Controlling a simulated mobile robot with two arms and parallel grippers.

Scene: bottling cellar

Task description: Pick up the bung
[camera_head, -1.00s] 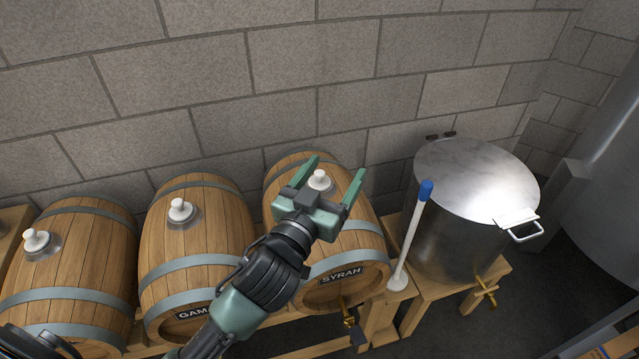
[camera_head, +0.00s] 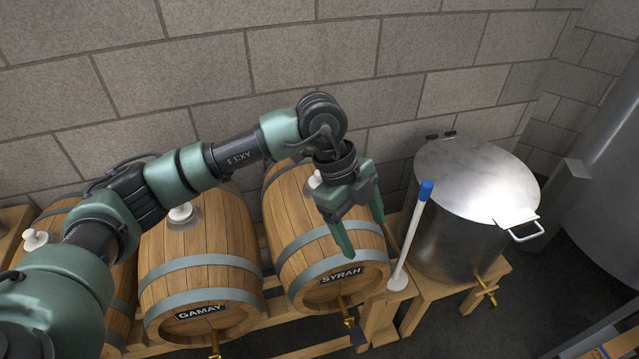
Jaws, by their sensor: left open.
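White bungs sit in the tops of the wooden barrels. The bung on the SYRAH barrel (camera_head: 296,228) is mostly hidden behind my left gripper; a sliver of this bung (camera_head: 314,180) shows at the gripper's left. The bung on the GAMAY barrel (camera_head: 181,212) and the bung on the far left barrel (camera_head: 36,239) are in view. My left gripper (camera_head: 362,236) is open with nothing seen between its fingers. It points down over the right side of the SYRAH barrel. My right gripper is not in view.
A lidded steel pot (camera_head: 455,215) stands on a wooden stand at the right. A white rod with a blue end (camera_head: 412,225) leans upright between the SYRAH barrel and the pot. A block wall (camera_head: 300,60) closes off the back.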

